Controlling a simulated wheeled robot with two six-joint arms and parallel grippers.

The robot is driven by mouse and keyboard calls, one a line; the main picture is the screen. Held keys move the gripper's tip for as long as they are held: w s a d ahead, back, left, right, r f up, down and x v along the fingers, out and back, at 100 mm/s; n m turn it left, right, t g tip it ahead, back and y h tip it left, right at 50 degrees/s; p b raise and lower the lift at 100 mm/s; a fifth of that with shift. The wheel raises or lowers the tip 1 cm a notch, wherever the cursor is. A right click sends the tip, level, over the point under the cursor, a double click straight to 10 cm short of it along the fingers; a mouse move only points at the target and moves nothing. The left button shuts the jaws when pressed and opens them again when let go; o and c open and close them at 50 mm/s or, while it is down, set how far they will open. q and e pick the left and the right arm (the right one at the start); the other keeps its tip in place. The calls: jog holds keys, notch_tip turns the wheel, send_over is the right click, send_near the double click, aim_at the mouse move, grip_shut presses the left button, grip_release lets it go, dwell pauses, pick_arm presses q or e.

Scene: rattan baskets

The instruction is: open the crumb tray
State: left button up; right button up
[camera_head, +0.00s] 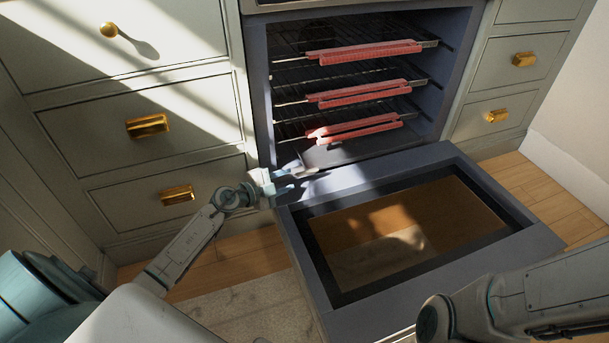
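I cannot make out a separate crumb tray. An oven stands open in the middle, its dark cavity (349,158) facing me. Its door (330,318) is folded down in front, with a glass window (390,235). My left gripper (292,181) is at the left end of the door's hinge edge, just below the oven opening. Its fingers point right and are apart, with nothing seen between them. I cannot tell whether they touch the door. My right arm comes in at the lower right over the door's near corner; its gripper is out of the picture.
Several wire racks inside the oven carry red strips (364,53) along their front edges. Cabinet drawers with brass handles (148,126) flank the oven on both sides. Wooden floor (545,190) is clear at the right; a pale rug (250,310) lies at the lower left.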

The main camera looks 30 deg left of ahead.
aim_at(300, 175)
pick_arm(q)
jog(key=b+x, duration=0.3)
jog(key=x, duration=0.4)
jog(key=shift+w+f, duration=0.1)
jog(key=shift+f, duration=0.05)
jog(key=shift+w+d+b, duration=0.2)
jog(key=shift+w+b, duration=0.2)
grip_shut()
